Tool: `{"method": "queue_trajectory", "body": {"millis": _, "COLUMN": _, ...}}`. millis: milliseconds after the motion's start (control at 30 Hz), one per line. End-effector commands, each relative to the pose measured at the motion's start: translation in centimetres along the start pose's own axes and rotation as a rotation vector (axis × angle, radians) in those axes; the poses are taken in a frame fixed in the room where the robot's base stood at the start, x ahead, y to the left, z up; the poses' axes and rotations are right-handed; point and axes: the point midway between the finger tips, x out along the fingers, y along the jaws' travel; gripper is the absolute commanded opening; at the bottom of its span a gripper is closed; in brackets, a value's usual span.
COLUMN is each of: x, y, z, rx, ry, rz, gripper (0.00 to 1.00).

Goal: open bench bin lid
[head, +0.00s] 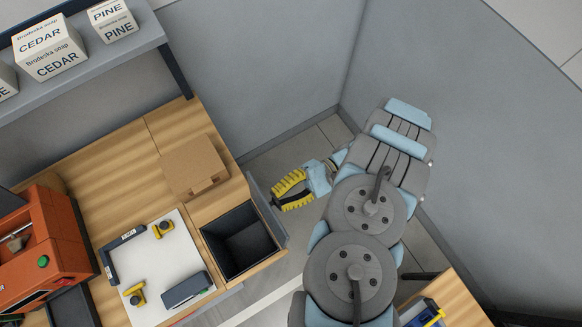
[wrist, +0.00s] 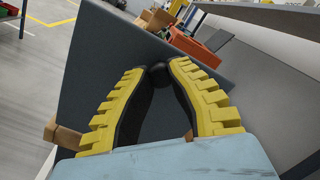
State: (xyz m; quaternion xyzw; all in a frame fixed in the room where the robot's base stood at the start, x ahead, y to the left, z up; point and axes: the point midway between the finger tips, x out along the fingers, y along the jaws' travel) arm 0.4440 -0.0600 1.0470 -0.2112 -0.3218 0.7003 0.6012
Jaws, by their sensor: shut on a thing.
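The bench bin (head: 226,232) is a dark square box at the bench's right edge, and its inside shows open and empty in the head view. Its grey lid (head: 266,211) stands raised on the bin's right side, seen nearly edge-on. In the wrist view the lid (wrist: 112,70) is a large dark panel in front of my fingers. My gripper (head: 275,193), with yellow ribbed fingers, is at the lid's outer side. In the wrist view its fingertips (wrist: 159,72) are closed around a small dark knob (wrist: 160,76) on the lid.
A cardboard box (head: 193,166) sits on the bench behind the bin. A white board (head: 160,265) with yellow-and-black pieces and an orange machine (head: 40,245) are to the left. A shelf (head: 90,65) holds soap boxes. Grey walls (head: 440,100) stand close behind my arm.

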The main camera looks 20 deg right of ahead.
Motion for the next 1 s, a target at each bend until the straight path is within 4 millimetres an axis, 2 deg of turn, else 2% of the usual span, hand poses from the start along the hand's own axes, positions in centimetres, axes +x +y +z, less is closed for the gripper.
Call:
{"method": "queue_trajectory", "body": {"millis": 200, "x": 0.69, "y": 0.19, "z": -0.17, "rx": 0.002, "ry": -0.016, "rz": -0.015, "gripper": 0.0}}
{"method": "queue_trajectory", "body": {"millis": 567, "x": 0.73, "y": 0.18, "z": -0.14, "rx": 0.001, "ry": -0.018, "rz": -0.016, "gripper": 0.0}}
{"method": "queue_trajectory", "body": {"millis": 600, "x": 0.73, "y": 0.18, "z": -0.14, "rx": 0.001, "ry": -0.017, "rz": -0.016, "gripper": 0.28}}
{"method": "queue_trajectory", "body": {"millis": 700, "x": 0.72, "y": 0.17, "z": -0.13, "rx": 0.001, "ry": -0.017, "rz": -0.016, "gripper": 0.53}}
{"method": "queue_trajectory", "body": {"millis": 1000, "x": 0.69, "y": 0.15, "z": -0.12, "rx": 0.001, "ry": -0.017, "rz": -0.016, "gripper": 0.53}}
